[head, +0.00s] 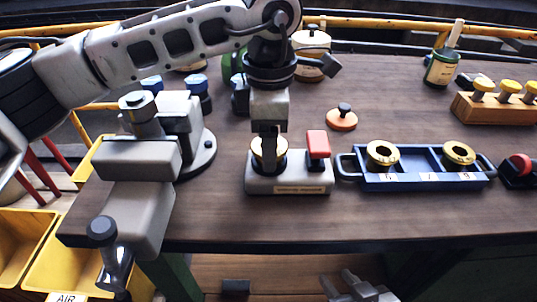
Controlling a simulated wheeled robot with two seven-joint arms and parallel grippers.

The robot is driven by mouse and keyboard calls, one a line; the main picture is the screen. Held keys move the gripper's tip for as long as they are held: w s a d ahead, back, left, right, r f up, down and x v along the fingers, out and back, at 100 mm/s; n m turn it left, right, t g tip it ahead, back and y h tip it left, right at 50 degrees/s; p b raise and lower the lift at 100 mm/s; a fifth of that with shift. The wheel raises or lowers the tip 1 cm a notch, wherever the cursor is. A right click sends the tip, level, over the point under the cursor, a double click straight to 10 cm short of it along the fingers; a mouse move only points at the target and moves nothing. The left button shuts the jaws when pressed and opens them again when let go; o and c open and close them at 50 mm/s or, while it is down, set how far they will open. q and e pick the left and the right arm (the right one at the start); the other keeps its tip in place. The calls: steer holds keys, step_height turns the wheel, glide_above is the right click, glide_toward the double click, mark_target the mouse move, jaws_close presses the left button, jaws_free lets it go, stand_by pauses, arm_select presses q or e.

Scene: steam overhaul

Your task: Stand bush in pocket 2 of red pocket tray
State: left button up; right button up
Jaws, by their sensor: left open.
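A brass bush (257,147) sits on a grey fixture (262,184) with a red block on its right side. My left gripper (268,163) points down at this bush with its fingers low beside it. It is open and partly hides the bush; I cannot tell whether the fingers touch it. A blue pocket tray (425,183) stands to the right, with a brass ring-shaped bush (382,154) in its left pocket and another (458,153) in its right pocket. Its middle pocket looks empty. I see no red pocket tray. My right gripper (342,283) is low at the bottom edge, fingers apart and empty.
A grey vise (137,165) stands at the bench's left end. An orange disc with a black knob (341,120) lies behind the tray. A wooden block with yellow-capped items (490,107) and a green can (440,69) are at the back right. Yellow bins (22,230) are at lower left.

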arm_select(q)
steer(key=shift+r, duration=0.1)
steer(key=c, duration=1.1)
steer(key=shift+r+p, duration=1.1)
steer(key=shift+r, duration=0.9)
